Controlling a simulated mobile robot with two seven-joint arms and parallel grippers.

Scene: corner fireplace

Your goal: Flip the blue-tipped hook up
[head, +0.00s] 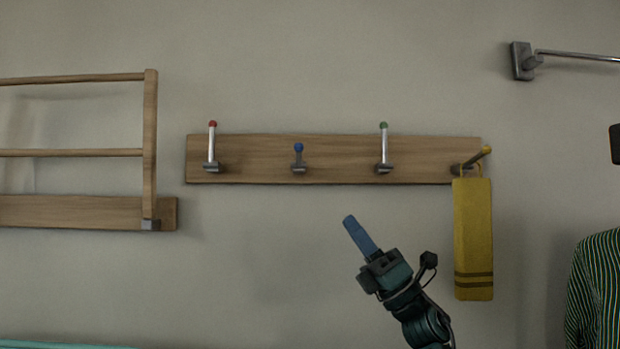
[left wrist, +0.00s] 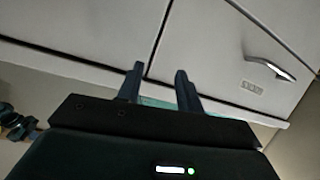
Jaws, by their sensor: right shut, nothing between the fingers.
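A wooden rail (head: 340,160) on the wall carries several hooks. The blue-tipped hook (head: 299,158) sticks out toward me, its tip just above its grey base. The red-tipped hook (head: 212,145) and the green-tipped hook (head: 383,146) stand upright. The yellow-tipped hook (head: 473,160) juts outward. My right gripper (head: 351,222) is shut and empty, below the rail and right of the blue-tipped hook, apart from it. My left gripper (left wrist: 157,82) is open with nothing between its fingers; it shows only in the left wrist view.
A yellow towel (head: 473,245) hangs from the yellow-tipped hook. A wooden rack (head: 150,140) is at the left, a metal bar (head: 575,55) at upper right, a striped garment (head: 597,295) at lower right. White cabinet fronts (left wrist: 215,45) face the left wrist. The wall below the blue-tipped hook is clear.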

